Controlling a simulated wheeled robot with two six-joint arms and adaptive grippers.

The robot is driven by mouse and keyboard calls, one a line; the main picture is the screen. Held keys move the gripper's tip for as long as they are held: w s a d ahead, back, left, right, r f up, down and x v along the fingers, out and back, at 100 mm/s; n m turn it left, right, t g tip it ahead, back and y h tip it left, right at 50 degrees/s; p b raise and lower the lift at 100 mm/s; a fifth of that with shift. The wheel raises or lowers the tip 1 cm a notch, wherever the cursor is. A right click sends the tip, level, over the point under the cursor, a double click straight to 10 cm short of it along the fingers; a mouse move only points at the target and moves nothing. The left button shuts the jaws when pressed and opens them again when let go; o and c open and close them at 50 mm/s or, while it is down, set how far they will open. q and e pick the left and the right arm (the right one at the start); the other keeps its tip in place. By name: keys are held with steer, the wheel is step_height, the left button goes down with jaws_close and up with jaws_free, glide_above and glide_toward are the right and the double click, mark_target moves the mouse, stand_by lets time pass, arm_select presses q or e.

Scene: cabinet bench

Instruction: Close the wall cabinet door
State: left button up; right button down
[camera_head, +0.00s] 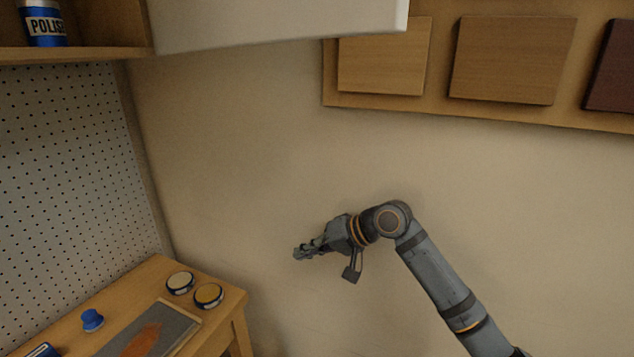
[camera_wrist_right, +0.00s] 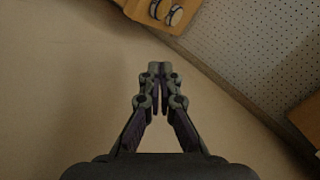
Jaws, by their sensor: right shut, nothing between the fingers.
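The wall cabinet (camera_head: 80,53) is at the top left of the head view, cut off by the picture edge. Its pale door (camera_head: 280,20) stands open, reaching right from the cabinet's right side to a free edge near the top middle. My right gripper (camera_head: 298,254) is below the door and apart from it, pointing left in front of the bare wall. It is shut and empty; its closed fingertips also show in the right wrist view (camera_wrist_right: 159,70). My left gripper is not in view.
A blue can (camera_head: 43,25) stands in the cabinet. A bench (camera_head: 232,300) at the lower left bears two round tins, a blue knob-like piece and a grey plate. A pegboard (camera_head: 75,165) is behind it. A board with wooden panels (camera_head: 512,60) hangs at the upper right.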

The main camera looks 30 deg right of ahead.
mark_target(318, 37)
steer(key=s+d+r+y, duration=0.1)
steer(key=s+r+y, duration=0.1)
steer(key=r, duration=0.8)
steer(key=s+r+y, duration=0.1)
steer(key=s+r, duration=0.2)
steer(key=r, duration=0.8)
steer(key=s+d+r+m+y, duration=0.1)
steer(key=s+d+r+y, duration=0.15)
steer(key=s+r, duration=0.6)
steer(key=s+d+r+y, duration=0.2)
steer(key=s+r+y, duration=0.15)
steer(key=r, duration=0.95)
steer(key=p+x, duration=0.6)
steer(key=x, duration=0.3)
steer(key=shift+a+f+h, duration=0.3)
steer(key=shift+a+f, duration=0.1)
steer(key=shift+f, duration=0.15)
